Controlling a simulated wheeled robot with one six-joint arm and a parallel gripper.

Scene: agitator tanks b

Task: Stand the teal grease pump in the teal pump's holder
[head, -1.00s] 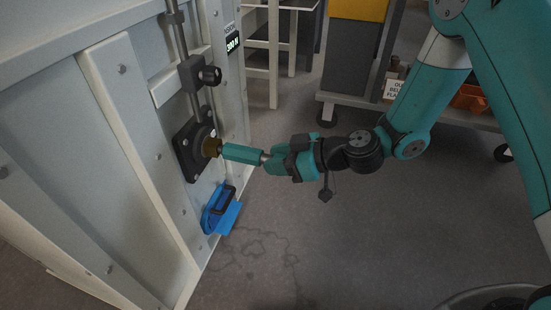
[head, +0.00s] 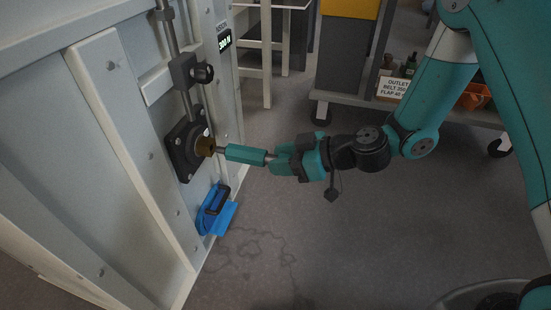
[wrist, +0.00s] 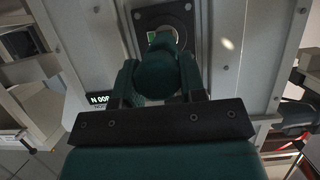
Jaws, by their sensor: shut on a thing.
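The teal grease pump (head: 246,155) is in my gripper (head: 284,161), lying roughly level and pointing left at the tank wall. Its thin grey nozzle reaches to the brass fitting (head: 205,146) on a black square flange (head: 181,152). I cannot tell whether the tip is still in the fitting or just clear of it. In the wrist view, the round dark teal end of the pump (wrist: 158,72) sits between the fingers of my gripper (wrist: 158,88), with the flange ahead. I cannot make out a teal pump's holder in either view.
A blue bracket (head: 211,212) with a black part hangs on the tank wall below the flange. A black clamp (head: 190,72) on a vertical rod is above it. A trolley with a white sign (head: 393,88) stands at the back.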

